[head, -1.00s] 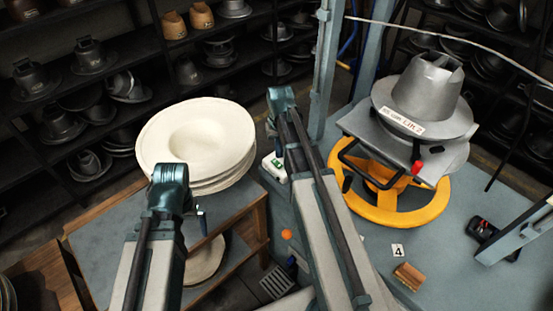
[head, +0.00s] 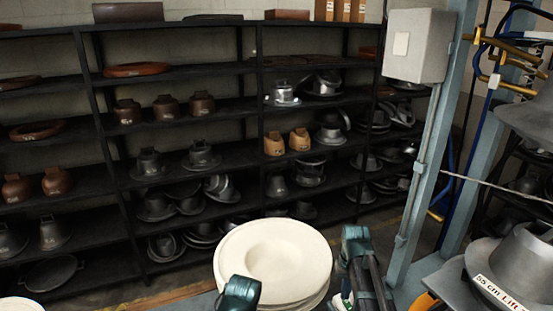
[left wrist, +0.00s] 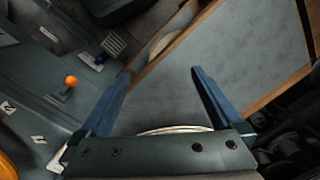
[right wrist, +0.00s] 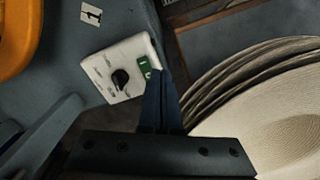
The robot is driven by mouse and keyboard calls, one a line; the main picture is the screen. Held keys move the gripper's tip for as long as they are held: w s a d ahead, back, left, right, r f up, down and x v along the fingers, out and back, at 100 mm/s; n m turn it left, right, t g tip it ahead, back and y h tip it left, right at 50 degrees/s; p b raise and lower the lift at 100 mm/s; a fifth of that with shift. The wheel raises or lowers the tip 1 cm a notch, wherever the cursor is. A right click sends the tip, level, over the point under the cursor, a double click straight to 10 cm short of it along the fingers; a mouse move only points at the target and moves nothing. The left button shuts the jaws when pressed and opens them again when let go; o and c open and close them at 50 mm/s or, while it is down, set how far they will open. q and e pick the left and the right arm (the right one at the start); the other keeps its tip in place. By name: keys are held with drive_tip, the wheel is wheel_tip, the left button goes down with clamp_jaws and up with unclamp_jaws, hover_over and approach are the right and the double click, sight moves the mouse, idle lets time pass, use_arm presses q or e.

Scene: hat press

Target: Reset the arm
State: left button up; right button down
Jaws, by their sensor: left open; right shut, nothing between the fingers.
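My left gripper (left wrist: 161,72) is open and empty in the left wrist view, its two blue fingers wide apart above a grey tabletop. The rim of a pale hat shows just behind its palm. My right gripper (right wrist: 161,72) is shut and empty in the right wrist view, its fingers together in front of a white control box. In the head view, the left gripper (head: 240,293) is at the bottom edge, in front of the hat stack. The right gripper (head: 357,248) is just right of the stack. The fingertips are hard to make out there.
A stack of cream felt hats (head: 275,258) stands between my arms. The white control box (right wrist: 122,72) has a black knob and green switch. Dark shelves (head: 190,135) of forms fill the back.

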drive_tip(key=s+a+n+h, duration=0.1)
drive_tip(key=s+a+n, duration=0.4)
drive_tip(key=s+a, duration=1)
drive_tip(key=a, duration=0.4)
drive_tip(key=shift+s+a, duration=0.2)
drive_tip(key=shift+a, duration=0.05)
drive_tip(key=shift+r, duration=0.1)
idle(0.6)
